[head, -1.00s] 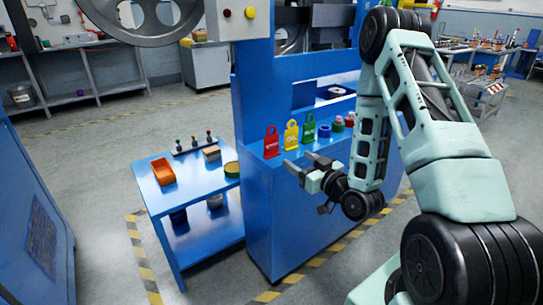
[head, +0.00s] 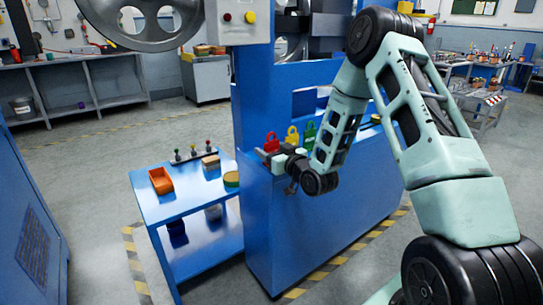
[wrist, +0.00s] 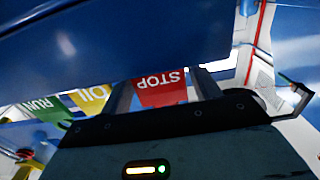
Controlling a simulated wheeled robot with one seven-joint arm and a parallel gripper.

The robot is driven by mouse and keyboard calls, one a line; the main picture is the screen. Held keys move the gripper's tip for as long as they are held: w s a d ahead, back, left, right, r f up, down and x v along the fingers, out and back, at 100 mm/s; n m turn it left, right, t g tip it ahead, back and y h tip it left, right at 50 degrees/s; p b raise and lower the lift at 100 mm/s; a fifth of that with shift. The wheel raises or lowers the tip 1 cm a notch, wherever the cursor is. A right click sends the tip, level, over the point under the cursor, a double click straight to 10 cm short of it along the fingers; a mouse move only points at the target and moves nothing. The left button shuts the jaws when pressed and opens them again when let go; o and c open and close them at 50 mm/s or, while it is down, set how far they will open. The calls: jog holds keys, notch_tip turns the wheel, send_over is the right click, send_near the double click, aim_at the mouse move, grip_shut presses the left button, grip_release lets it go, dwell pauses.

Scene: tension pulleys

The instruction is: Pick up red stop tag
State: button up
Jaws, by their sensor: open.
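The red stop tag (head: 271,141) stands on the ledge of the blue machine, leftmost in the row of tags; its lower part is hidden by my gripper in the head view. In the wrist view the stop tag (wrist: 161,89) appears upside down with its STOP lettering, between my two fingers. My gripper (head: 265,156) is open, right in front of the tag at ledge height. A finger lies on either side of the tag, with no clear contact visible.
A yellow tag (head: 292,137) and a green tag (head: 310,134) stand to the right of the red one, close to my wrist. A blue side table (head: 161,207) at the left holds an orange bin (head: 161,181). The machine's blue panel rises behind the tags.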

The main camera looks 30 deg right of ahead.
jog(key=shift+w, duration=0.95)
jog(key=shift+c, duration=0.3)
jog(key=c, duration=0.7)
jog(key=shift+r, duration=0.1)
notch_tip(320, 180, up, 10)
jog(key=shift+f+p, duration=0.1)
jog(key=shift+p, duration=0.95)
